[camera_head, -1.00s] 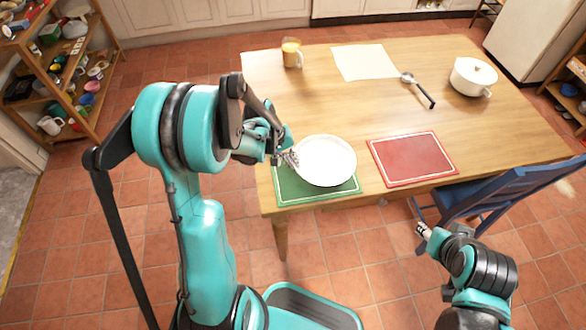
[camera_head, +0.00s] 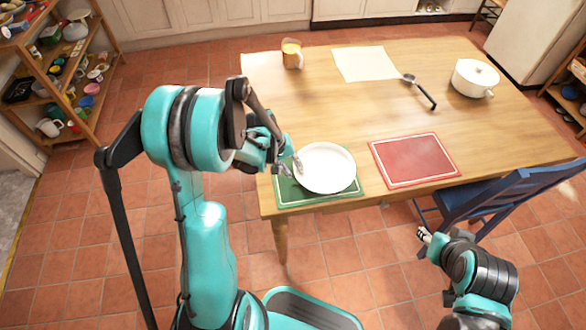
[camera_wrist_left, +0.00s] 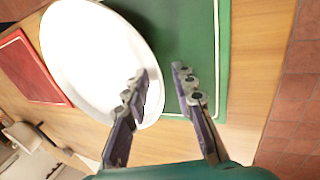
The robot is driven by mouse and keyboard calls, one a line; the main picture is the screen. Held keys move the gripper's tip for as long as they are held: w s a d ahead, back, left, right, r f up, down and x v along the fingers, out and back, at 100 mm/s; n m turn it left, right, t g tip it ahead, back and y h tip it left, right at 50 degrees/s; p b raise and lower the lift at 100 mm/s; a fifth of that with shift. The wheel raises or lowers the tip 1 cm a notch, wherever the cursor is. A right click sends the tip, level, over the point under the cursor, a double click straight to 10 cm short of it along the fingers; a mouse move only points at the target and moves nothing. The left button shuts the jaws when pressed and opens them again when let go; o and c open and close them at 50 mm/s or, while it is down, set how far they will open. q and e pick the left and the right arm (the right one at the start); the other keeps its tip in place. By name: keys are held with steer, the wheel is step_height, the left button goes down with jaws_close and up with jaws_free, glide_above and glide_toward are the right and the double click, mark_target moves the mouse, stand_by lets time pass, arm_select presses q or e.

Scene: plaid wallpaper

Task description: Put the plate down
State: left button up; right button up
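The white plate (camera_head: 326,168) lies on the green placemat (camera_head: 318,200) at the table's near left, covering much of it. In the left wrist view, the plate (camera_wrist_left: 90,55) shows beside the green mat (camera_wrist_left: 205,40). My left gripper (camera_head: 290,166) is at the plate's left rim. In the left wrist view its fingers (camera_wrist_left: 160,85) are spread apart, one over the plate and one over the mat, with the rim between them and gaps visible. My right gripper (camera_head: 424,236) is off the table's near edge, away from the plate; its fingers are too small to judge.
A red placemat (camera_head: 413,160) lies to the right of the plate. Farther back are a glass mug (camera_head: 292,54), a paper sheet (camera_head: 365,64), a black-handled ladle (camera_head: 420,92) and a white pot (camera_head: 474,77). A blue chair (camera_head: 500,195) stands at the near right.

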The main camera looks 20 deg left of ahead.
arm_select(q)
steer(key=p+v, duration=0.4)
steer(key=v, duration=0.7)
steer(key=s+d+r+m+t+y, duration=0.3)
steer(key=s+d+r+m+t, duration=0.2)
steer(key=s+d+r, duration=0.3)
steer(key=s+r+m, duration=0.1)
steer(key=s+r, duration=0.2)
steer(key=s, duration=0.2)
steer(key=shift+s+d+r+m, duration=0.35)
steer(key=shift+m, duration=0.05)
